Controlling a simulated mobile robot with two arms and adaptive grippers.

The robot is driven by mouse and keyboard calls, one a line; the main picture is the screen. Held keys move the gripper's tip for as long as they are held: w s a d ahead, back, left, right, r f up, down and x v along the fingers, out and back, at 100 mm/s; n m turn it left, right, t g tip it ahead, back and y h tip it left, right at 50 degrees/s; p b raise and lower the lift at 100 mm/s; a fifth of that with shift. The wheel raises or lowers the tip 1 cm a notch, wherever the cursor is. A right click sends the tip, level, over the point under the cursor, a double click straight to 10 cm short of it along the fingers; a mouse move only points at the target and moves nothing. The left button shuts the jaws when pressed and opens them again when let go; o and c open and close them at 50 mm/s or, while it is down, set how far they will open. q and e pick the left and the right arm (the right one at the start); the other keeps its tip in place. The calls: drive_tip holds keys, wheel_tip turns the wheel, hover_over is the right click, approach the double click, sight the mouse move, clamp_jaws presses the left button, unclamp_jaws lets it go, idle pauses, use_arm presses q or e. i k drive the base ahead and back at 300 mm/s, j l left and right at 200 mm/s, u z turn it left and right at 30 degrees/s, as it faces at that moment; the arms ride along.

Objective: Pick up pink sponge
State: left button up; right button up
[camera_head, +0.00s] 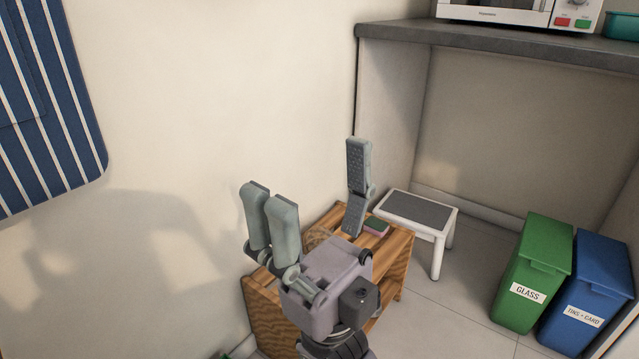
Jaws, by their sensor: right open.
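A small pink sponge (376,226) with a dark green top lies on a wooden slatted shelf unit (398,245) in the middle of the head view. My right gripper (312,208) is above the shelf, its fingers spread wide apart and pointing up and away in the picture. Nothing is between the fingers. The sponge is just right of the gripper's right finger; I cannot tell whether they touch. The gripper body hides part of the shelf top. My left gripper is not in view.
A white step stool (421,211) with a grey top stands right of the shelf. A green glass bin (535,275) and a blue bin (592,290) stand at the lower right. A counter (500,44) carries a microwave (495,12). The wall is close behind the shelf.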

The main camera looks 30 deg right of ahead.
sight(377, 226)
drive_tip(key=z, duration=1.35)
drive_tip(key=i+l+u, duration=0.65)
drive_tip(key=i+l, duration=0.15)
drive_tip(key=i+l+u, duration=0.35)
drive_tip(key=l, duration=0.25)
drive_tip(key=k+j, duration=0.05)
